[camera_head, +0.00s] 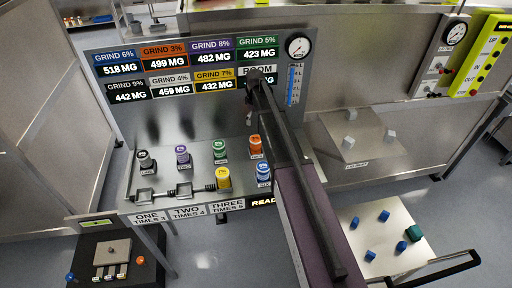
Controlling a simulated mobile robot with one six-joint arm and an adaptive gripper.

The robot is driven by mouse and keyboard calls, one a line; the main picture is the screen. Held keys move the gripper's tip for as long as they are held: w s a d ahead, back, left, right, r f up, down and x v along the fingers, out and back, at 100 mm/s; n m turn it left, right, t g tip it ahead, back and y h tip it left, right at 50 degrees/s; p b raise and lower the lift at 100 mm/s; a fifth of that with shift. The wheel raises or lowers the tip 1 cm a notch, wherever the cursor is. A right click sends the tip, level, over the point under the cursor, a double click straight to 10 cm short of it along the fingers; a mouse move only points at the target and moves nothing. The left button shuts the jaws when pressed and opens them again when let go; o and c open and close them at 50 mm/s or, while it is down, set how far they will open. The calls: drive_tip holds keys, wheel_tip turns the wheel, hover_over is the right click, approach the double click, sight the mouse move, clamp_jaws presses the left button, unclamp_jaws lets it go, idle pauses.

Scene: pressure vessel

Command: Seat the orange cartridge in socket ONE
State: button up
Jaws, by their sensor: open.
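The orange cartridge (255,145) stands upright on the right part of the grey tilted bench panel, on a small dark labelled base. Socket ONE (145,195) is a square metal frame at the panel's front left, above the label ONE TIMES 3 (147,217); it looks empty. Socket TWO (184,190) beside it also looks empty. A yellow cartridge (223,179) stands at the right end of this row, above the label THREE TIMES 5. My dark arm crosses the middle of the view, right of the orange cartridge.
Black (145,160), purple (182,155), green (220,150) and blue (263,173) cartridges stand around the panel. A sign board (120,95) rises behind. A side tray (345,215) with blue blocks is at lower right; a black box (90,245) is at lower left.

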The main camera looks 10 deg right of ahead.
sight(255, 138)
drive_tip(key=shift+f+b, duration=4)
drive_tip(key=shift+f, duration=0.2)
drive_tip(key=shift+f, duration=0.1)
drive_tip(key=shift+f+b, duration=2.5)
drive_tip(key=shift+b, duration=0.15)
drive_tip(key=c, duration=1.2)
drive_tip(key=shift+c, duration=0.2)
drive_tip(key=shift+r, duration=0.2)
wheel_tip(255, 138, up, 3)
drive_tip(key=p, duration=0.3)
drive_tip(key=s+d+r+p, duration=0.1)
drive_tip(key=s+d+p, duration=0.1)
drive_tip(key=s+d, duration=0.8)
drive_tip(key=s, duration=0.2)
drive_tip(key=shift+s+r, duration=0.35)
